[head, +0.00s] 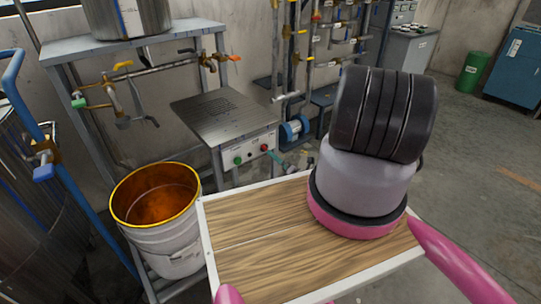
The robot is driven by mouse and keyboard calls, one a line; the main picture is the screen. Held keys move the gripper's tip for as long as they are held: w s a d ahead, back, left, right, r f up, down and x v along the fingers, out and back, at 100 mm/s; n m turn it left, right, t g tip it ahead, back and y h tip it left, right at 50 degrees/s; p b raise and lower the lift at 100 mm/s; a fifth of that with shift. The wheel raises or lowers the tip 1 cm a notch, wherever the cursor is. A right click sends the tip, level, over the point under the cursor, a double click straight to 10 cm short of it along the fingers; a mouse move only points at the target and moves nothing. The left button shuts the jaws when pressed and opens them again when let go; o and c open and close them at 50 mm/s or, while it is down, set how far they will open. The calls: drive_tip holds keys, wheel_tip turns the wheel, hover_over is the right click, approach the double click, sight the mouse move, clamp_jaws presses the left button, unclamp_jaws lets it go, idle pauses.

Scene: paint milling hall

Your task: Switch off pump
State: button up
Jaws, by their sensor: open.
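A grey metal stand (213,117) left of centre carries a pale control panel (250,152) on its front. The panel has a green button (238,160) on the left and a red button (264,147) on the right. No label on it is readable. A small blue pump-like motor (294,129) sits low behind the stand, to its right. Whether it is running cannot be told. My gripper is not in view. A thick grey, black and pink part of my own body fills the right of centre, apart from the panel in the picture.
An open bucket (170,245) with a yellow rim and orange-brown inside stands left of my wooden deck. A shelf (130,48) with valves and pipes is at upper left, beside a blue-railed drum (25,230). A green bin (472,72) and blue cabinet (525,66) stand far right. The right floor is open.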

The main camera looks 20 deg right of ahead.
drive_tip(key=v, duration=0.5)
idle(0.3)
drive_tip(key=w+a+r+n+g+y, duration=0.4)
drive_tip(key=r+n, duration=0.4)
drive_tip(key=r, duration=0.4)
drive_tip(key=w+a+r+n+g+y, duration=0.1)
drive_tip(key=a+r+n+g+y, duration=0.1)
drive_tip(key=r+n+g+y, duration=0.8)
drive_tip(key=s+a+r+n+g+h, duration=0.1)
drive_tip(key=s+a+r+n+h, duration=0.15)
drive_tip(key=r, duration=0.45)
drive_tip(key=s+a+r+n+g+h, duration=0.1)
drive_tip(key=s+r+n+h, duration=0.1)
drive_tip(key=r+n, duration=0.3)
drive_tip(key=s+a+r+n+g+h, duration=0.1)
drive_tip(key=s+a+r+n+h, duration=0.15)
drive_tip(key=r, duration=0.55)
drive_tip(key=s+d+r+n+t+h, duration=0.2)
drive_tip(key=s+r+n+t+h, duration=0.5)
drive_tip(key=s+r, duration=1.1)
wheel_tip(320, 180, up, 3)
drive_tip(key=n+h, duration=0.3)
drive_tip(key=n, duration=0.1)
drive_tip(key=shift+s+h, duration=0.25)
drive_tip(key=shift+h, duration=0.05)
